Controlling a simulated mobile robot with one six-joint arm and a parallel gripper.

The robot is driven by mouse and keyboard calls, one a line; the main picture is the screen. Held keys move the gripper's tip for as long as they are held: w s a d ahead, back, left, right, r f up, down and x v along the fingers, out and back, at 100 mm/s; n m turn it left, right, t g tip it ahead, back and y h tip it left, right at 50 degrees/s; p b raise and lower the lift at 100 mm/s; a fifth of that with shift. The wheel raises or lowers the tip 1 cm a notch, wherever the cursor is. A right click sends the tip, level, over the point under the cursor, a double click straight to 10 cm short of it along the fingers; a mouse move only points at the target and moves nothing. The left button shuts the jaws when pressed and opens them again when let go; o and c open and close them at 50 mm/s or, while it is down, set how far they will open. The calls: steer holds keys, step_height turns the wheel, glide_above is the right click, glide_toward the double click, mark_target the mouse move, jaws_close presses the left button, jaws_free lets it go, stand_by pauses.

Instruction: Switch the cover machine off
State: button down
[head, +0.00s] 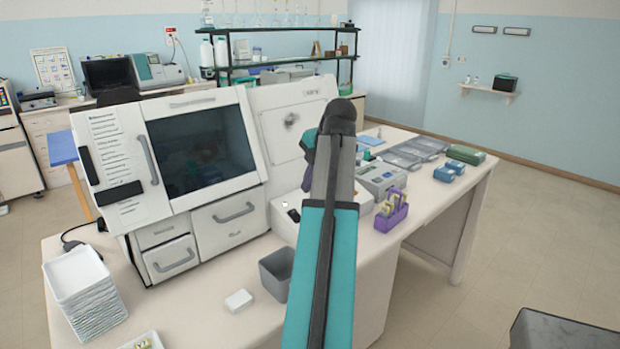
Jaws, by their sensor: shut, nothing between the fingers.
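A large white machine (181,108) with a dark window stands on the bench, left of centre. A white section (275,131) adjoins it on the right, with a low front part (283,222) that bears a small dark element (293,215). I cannot read a label saying which part is the cover machine, and no on or off state is legible. My teal and grey arm rises from the bottom centre and covers the right side of the white section. My gripper's fingers are hidden.
A grey bin (277,272), a white block (239,300) and stacked white trays (82,290) stand on the front of the bench. A purple rack (391,212) and a grey device (381,179) are right of my arm.

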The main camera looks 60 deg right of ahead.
mark_target(294, 211)
steer(key=shift+p+x, duration=1.4)
steer(key=shift+x, duration=3.95)
steer(key=shift+w, duration=0.1)
